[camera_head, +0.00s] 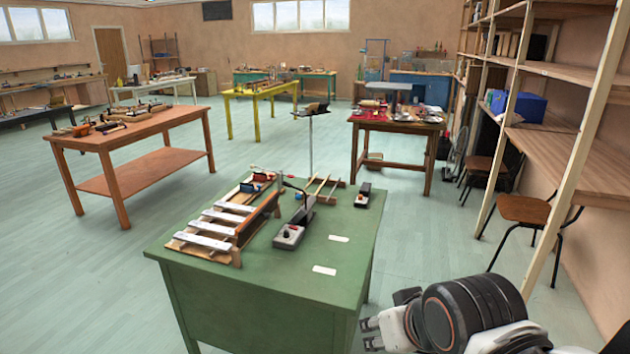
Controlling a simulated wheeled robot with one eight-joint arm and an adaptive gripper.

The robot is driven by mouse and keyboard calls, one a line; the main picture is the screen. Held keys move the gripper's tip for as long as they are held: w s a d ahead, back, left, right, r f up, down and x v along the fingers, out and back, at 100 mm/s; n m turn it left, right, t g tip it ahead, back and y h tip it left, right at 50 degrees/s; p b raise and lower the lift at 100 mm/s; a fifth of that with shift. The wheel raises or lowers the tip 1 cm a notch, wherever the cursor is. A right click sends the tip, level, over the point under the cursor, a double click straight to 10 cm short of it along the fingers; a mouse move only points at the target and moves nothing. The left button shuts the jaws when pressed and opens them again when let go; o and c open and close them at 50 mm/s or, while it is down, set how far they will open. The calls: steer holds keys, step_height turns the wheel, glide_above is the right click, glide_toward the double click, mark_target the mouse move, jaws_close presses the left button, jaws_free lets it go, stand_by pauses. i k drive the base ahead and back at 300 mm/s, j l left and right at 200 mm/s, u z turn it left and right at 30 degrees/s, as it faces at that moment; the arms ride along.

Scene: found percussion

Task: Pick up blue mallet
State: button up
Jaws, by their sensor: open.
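A green table (290,290) stands in front of me with instrument parts on it. I cannot make out a blue mallet for certain at this size. A small blue piece (248,187) sits at the far end of the bar instrument (205,230), and another small blue spot (298,195) shows near the middle of the table's far part. My gripper (371,333) is at the bottom, just right of the green table's front right corner. It is open, with nothing seen between its fingers, and apart from all the objects on the table.
An orange table (150,127) stands left, a cluttered wooden table (395,127) behind.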

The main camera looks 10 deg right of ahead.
mark_target(298, 197)
steer(key=i+l, duration=0.2)
steer(key=i+l+z, duration=0.2)
steer(key=l, duration=0.15)
steer(key=l+z, duration=0.2)
steer(key=i+l+z, duration=0.7)
steer(key=i+u, duration=0.4)
steer(key=i+l+u, duration=0.1)
steer(key=i+u, duration=0.25)
steer(key=i+l+u, duration=0.25)
steer(key=i+u, duration=0.15)
steer(key=i+j+u, duration=0.1)
steer(key=i+u, duration=0.15)
steer(key=u, duration=0.15)
steer(key=i+u, duration=0.25)
steer(key=u, duration=0.2)
steer(key=i+u, duration=0.4)
steer(key=i+l+u, duration=0.15)
steer(key=u, duration=0.25)
steer(key=j, duration=0.2)
steer(key=i+u, duration=0.05)
